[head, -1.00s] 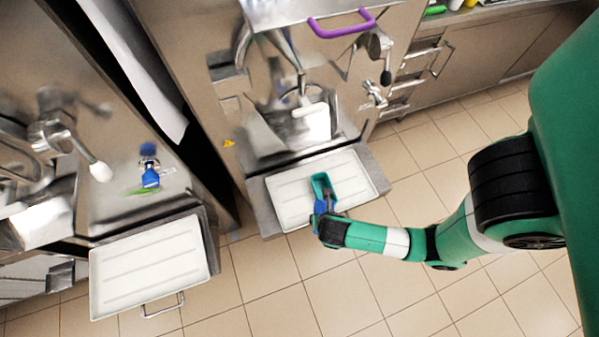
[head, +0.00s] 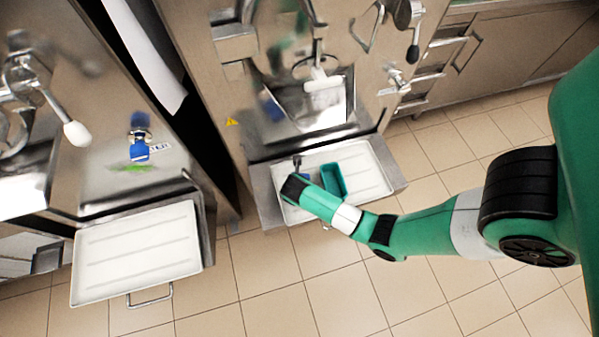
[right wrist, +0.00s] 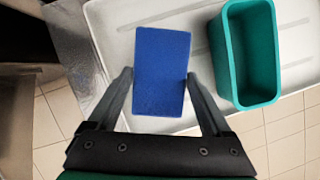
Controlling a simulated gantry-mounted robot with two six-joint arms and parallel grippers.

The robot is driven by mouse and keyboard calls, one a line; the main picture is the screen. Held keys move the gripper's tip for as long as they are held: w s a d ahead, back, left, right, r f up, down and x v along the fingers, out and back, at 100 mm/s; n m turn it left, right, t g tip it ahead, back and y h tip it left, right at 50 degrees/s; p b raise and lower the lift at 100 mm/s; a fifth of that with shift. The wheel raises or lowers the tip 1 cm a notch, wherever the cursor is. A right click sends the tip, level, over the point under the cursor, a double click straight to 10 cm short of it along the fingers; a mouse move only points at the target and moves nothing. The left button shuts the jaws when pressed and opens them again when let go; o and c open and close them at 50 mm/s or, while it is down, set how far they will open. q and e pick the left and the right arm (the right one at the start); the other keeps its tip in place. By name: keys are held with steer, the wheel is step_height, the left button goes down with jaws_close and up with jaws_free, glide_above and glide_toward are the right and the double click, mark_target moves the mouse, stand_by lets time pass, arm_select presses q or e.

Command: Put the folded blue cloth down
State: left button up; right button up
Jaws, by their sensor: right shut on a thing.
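The folded blue cloth (right wrist: 162,70) is a flat rectangular block between the two fingers of my right gripper (right wrist: 159,76) in the right wrist view. My right gripper is shut on it, over the left part of the white tray (right wrist: 115,45). I cannot tell whether the cloth touches the tray. In the head view my right gripper (head: 298,168) is over the left part of the tray (head: 372,170), and my wrist hides most of the cloth. My left gripper is not in view.
A teal open container (head: 334,180) stands in the tray, just right of the cloth, apart from it. A steel freezer (head: 228,80) rises behind the tray. A second white tray (head: 137,250) is at the left. Tiled floor lies in front.

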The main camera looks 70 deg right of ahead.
step_height(320, 180, down, 3)
steer(key=shift+f+b, duration=0.15)
steer(key=shift+b, duration=0.5)
steer(key=o, duration=1.2)
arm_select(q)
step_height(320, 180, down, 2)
arm_select(e)
steer(key=shift+o, duration=0.2)
steer(key=p+v, duration=0.7)
steer(key=v, duration=0.4)
steer(key=shift+r, duration=0.25)
steer(key=shift+a+r, duration=0.2)
steer(key=shift+r, duration=0.2)
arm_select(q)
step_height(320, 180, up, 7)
